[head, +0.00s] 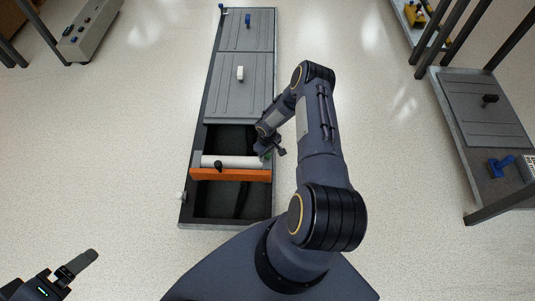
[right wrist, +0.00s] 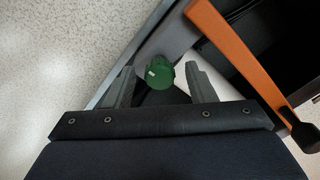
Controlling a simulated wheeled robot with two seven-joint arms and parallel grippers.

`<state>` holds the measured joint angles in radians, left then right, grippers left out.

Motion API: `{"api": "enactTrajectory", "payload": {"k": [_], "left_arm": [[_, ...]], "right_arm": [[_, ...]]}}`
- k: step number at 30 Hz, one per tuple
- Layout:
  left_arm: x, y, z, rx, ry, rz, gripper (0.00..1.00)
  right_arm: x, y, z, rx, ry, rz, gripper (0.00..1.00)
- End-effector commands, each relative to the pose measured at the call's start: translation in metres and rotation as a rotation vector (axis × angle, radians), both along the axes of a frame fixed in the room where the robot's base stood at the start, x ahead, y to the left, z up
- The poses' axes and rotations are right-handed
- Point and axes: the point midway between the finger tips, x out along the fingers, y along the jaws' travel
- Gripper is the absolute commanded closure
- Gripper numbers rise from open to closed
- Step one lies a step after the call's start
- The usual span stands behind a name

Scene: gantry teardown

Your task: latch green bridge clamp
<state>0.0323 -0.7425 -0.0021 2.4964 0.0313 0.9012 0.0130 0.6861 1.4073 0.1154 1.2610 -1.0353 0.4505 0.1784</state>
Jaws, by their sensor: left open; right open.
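The green clamp (right wrist: 160,73) shows in the right wrist view as a round green knob with a small white mark, at the end of the bridge. In the head view only a sliver of the green clamp (head: 268,156) shows beside my right gripper. My right gripper (right wrist: 160,85) is open, its two fingers on either side of the green knob; I cannot tell whether they touch it. The bridge is a white roller (head: 232,162) with an orange bar (head: 230,175) across the open bay. My left gripper (head: 76,266) is open and empty at the lower left, far from the bridge.
The long grey bench (head: 184,205) has covered panels (head: 238,95) behind the open dark bay. A black knob (head: 218,166) stands on the bridge. A second table (head: 480,175) is on the right, with a blue clamp (head: 500,166). The floor between is clear.

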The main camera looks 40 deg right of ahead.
Motion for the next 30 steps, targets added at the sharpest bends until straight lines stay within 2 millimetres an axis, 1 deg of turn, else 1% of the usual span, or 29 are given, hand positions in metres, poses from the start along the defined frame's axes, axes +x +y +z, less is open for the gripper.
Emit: {"api": "enactTrajectory", "payload": {"k": [4, 5, 12, 15, 23, 30], "left_arm": [[0.0, 0.0, 0.0003, 0.0, 0.0, 0.0, 0.11], [0.0, 0.0, 0.0003, 0.0, 0.0, 0.0, 0.11], [0.0, 0.0, 0.0003, 0.0, 0.0, 0.0, 0.11], [0.0, 0.0, 0.0003, 0.0, 0.0, 0.0, 0.11], [0.0, 0.0, -0.0018, 0.0, 0.0, 0.0, 0.11], [0.0, 0.0001, -0.0091, 0.0, 0.0, 0.0, 0.11]], "right_arm": [[0.0, 0.0, 0.0005, 0.0, 0.0, 0.0, 0.5], [0.0, 0.0, 0.0005, 0.0, 0.0, 0.0, 0.53], [0.0, 0.0, 0.0006, 0.0, 0.0, 0.0, 0.84], [0.0, 0.0, 0.0006, 0.0, 0.0, 0.0, 0.95], [0.0002, -0.0001, 0.0002, 0.0, 0.0, -0.03, 0.95], [0.0004, -0.0001, -0.001, -0.001, 0.001, -0.154, 0.95]]}}
